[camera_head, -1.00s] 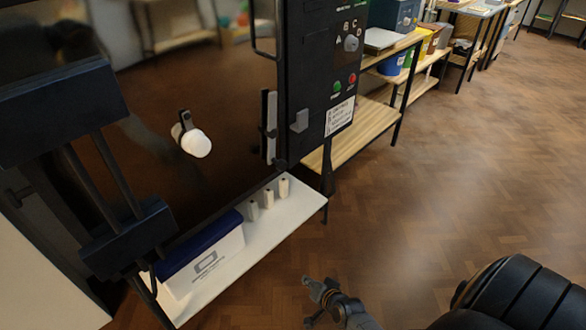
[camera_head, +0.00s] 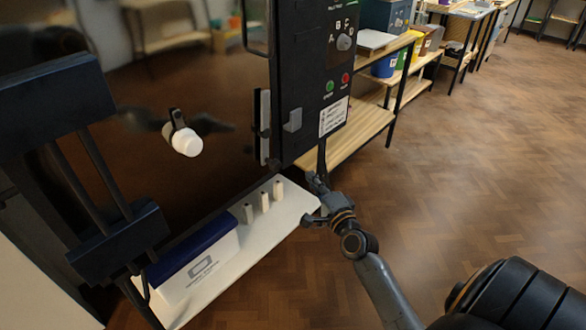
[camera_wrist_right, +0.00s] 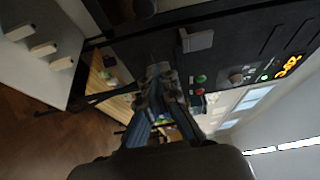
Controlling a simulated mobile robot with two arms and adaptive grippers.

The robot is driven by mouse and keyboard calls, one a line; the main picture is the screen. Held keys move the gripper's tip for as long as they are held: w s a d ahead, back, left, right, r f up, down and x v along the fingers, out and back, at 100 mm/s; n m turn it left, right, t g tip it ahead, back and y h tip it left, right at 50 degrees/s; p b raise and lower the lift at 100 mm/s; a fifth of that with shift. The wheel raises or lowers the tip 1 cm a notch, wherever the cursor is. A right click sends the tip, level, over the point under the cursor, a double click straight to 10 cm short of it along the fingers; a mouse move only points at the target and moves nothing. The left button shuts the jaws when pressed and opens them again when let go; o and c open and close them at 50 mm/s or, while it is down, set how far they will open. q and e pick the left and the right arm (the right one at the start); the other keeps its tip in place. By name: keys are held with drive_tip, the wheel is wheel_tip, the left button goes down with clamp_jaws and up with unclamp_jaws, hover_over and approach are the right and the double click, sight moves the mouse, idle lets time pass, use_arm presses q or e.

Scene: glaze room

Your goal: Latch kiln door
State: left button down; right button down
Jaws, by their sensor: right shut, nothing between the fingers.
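The kiln door (camera_head: 150,80) is a dark glossy panel with a white round knob (camera_head: 187,142) on a black bracket. Its right edge lies beside the black control box; I cannot tell whether it is fully closed. A grey latch piece (camera_head: 292,120) sits low on the box, beside an upright grey strip (camera_head: 264,125) at the door's edge. The latch piece also shows in the right wrist view (camera_wrist_right: 197,41). My right gripper (camera_head: 316,192) is shut and empty, below the box near the shelf's right end, apart from the latch.
Below the door a white shelf (camera_head: 285,215) holds a blue-lidded white box (camera_head: 200,265) and several small pale posts (camera_head: 264,201). The control box (camera_head: 315,75) carries green and red buttons. A wooden shelf unit (camera_head: 350,140) stands behind; the floor at right is clear.

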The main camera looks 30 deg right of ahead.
drive_tip(key=w+a+p, duration=0.1)
drive_tip(key=w+a, duration=0.1)
drive_tip(key=w, duration=0.7)
drive_tip(key=shift+a, duration=0.1)
idle(0.3)
